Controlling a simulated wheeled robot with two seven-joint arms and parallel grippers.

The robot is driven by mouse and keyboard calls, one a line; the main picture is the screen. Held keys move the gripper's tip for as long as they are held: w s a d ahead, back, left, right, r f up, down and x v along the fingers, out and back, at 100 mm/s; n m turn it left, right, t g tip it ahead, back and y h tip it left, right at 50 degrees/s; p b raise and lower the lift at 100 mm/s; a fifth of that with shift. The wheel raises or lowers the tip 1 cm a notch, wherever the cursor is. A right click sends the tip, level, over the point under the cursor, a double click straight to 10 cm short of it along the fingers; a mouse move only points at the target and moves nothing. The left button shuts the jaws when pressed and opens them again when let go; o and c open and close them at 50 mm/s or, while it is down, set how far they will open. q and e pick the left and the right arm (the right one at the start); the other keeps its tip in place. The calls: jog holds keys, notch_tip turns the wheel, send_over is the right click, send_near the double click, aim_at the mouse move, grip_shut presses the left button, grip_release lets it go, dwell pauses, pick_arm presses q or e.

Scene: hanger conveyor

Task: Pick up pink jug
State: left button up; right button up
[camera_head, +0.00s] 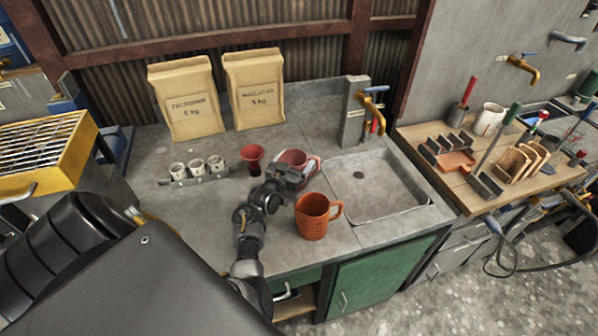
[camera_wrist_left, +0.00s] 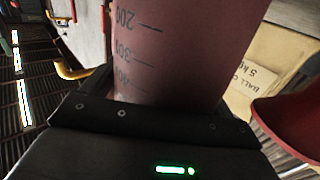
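The pink jug (camera_head: 297,158) is on the grey counter left of the sink, its handle to the right. My left gripper (camera_head: 287,177) is right at its near side and covers its lower part. In the left wrist view the jug (camera_wrist_left: 180,50), with dark measuring marks, fills the middle, between the dark fingers. The fingers are largely hidden, so I cannot tell whether they press on it. My right gripper is not in view.
An orange jug (camera_head: 313,217) stands close, to the near right. A red funnel-shaped cup (camera_head: 252,157) is just left, with a rack of small white cups (camera_head: 196,171) beyond. The sink (camera_head: 376,187) is to the right; two paper bags (camera_head: 254,90) (camera_head: 187,100) stand behind.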

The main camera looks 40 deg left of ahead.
pick_arm(q)
jog(key=c, duration=0.7)
jog(key=shift+o, duration=0.2)
notch_tip(320, 180, up, 10)
jog(key=b, duration=0.1)
jog(key=shift+b, duration=0.35)
